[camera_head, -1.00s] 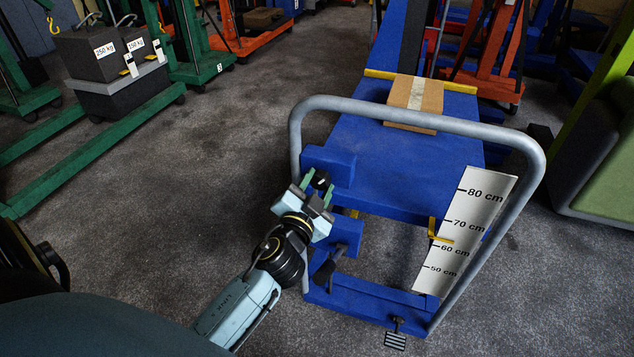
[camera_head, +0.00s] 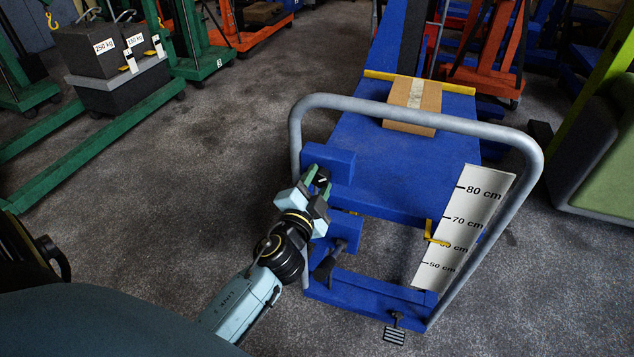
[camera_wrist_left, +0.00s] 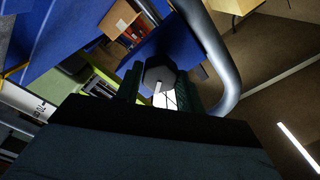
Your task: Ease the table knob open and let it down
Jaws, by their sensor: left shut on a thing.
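The blue lift table (camera_head: 390,165) stands in front of me with a cardboard box (camera_head: 428,100) on it. The table knob (camera_head: 322,181) is small and dark with a pale mark, on the blue block at the table's left. In the left wrist view the knob (camera_wrist_left: 160,72) sits between the fingers. My left gripper (camera_head: 317,180) is shut on the knob, its greenish fingers on either side; it also shows in the left wrist view (camera_wrist_left: 160,92). The yellow pointer (camera_head: 436,236) lies across the height scale (camera_head: 481,200), just above and partly over the 60 cm label. My right gripper is out of view.
A grey tube handle (camera_head: 430,113) arches around the near end of the table. A small pedal (camera_head: 394,335) is at its base. Green lifting frames (camera_head: 100,140) with weights stand at the left. Grey floor (camera_head: 220,130) is open left of the table.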

